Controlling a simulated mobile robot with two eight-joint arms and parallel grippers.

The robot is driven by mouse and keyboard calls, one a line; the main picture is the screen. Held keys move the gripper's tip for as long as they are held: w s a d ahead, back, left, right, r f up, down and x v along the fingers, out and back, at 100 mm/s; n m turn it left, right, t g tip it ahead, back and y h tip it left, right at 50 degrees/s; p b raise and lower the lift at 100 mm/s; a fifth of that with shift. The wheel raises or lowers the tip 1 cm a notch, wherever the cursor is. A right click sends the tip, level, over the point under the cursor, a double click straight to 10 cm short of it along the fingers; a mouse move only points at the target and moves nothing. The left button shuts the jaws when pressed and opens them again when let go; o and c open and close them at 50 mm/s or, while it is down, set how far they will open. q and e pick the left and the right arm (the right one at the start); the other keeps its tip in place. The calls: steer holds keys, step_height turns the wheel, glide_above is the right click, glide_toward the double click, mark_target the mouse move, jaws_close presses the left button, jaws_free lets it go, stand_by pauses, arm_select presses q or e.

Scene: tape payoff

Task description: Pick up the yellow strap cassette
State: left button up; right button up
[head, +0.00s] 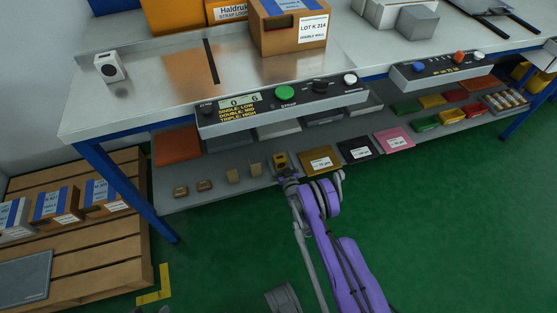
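A small yellow strap cassette (280,160) with a dark middle stands near the front edge of the lower shelf, under the workbench. My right gripper (287,174) is at the end of the purple arm, at the shelf edge just in front of the cassette. Its fingers are small and partly hidden by the wrist. I cannot tell whether they touch the cassette or whether they are open. My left gripper does not show.
Tan blocks (232,175) stand left of the cassette; yellow (320,160), black (358,149) and pink (395,140) labelled packs lie right. The control panel (285,102) overhangs the shelf (215,195). A pallet (110,255) is at left; the green floor in front is open.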

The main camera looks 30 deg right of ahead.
jaws_close()
stand_by(0.3)
